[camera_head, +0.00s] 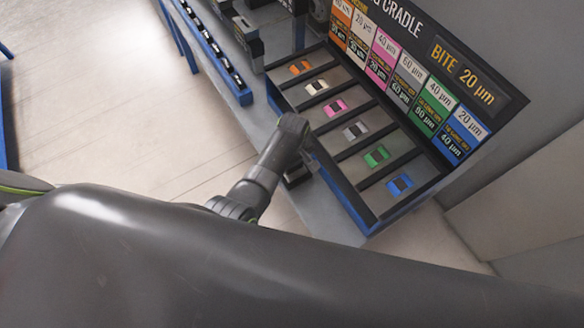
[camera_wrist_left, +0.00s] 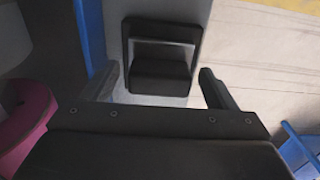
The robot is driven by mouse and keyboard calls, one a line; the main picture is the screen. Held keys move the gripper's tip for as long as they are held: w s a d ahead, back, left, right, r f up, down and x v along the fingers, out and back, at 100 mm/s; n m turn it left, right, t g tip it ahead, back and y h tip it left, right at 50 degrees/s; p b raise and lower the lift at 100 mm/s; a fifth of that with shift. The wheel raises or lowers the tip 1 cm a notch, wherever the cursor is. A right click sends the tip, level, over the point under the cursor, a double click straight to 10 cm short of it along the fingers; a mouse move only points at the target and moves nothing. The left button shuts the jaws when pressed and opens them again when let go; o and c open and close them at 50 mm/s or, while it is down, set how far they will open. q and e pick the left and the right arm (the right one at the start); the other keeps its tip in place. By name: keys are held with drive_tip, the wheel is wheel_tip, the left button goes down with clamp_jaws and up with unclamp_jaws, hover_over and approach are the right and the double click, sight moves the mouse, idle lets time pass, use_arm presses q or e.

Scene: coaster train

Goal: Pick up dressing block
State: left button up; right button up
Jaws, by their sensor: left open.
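A dark block (camera_wrist_left: 160,78) sits in a black frame-like holder (camera_wrist_left: 130,35) on a grey surface in the left wrist view. It appears to be the dressing block, though no label on it is readable. My left gripper (camera_wrist_left: 160,88) is open, with one finger on each side of the block's near end. Whether the fingers touch it cannot be told. In the head view my left gripper (camera_head: 297,168) is at the front edge of the cradle bench, and the wrist mostly hides the block there. My right gripper is not in view.
The sloped cradle (camera_head: 365,158) has several compartments with coloured pieces, below a dark sign (camera_head: 465,72) reading "BITE 20 µm". A blue-edged rack (camera_head: 215,50) stands at upper left. A magenta ring-like part (camera_wrist_left: 25,118) shows at left in the wrist view. Pale floor (camera_head: 100,110) is clear.

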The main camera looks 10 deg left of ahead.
use_arm(q)
drive_tip(key=shift+c, duration=1)
drive_tip(key=c, duration=1.2)
drive_tip(key=shift+r, duration=0.15)
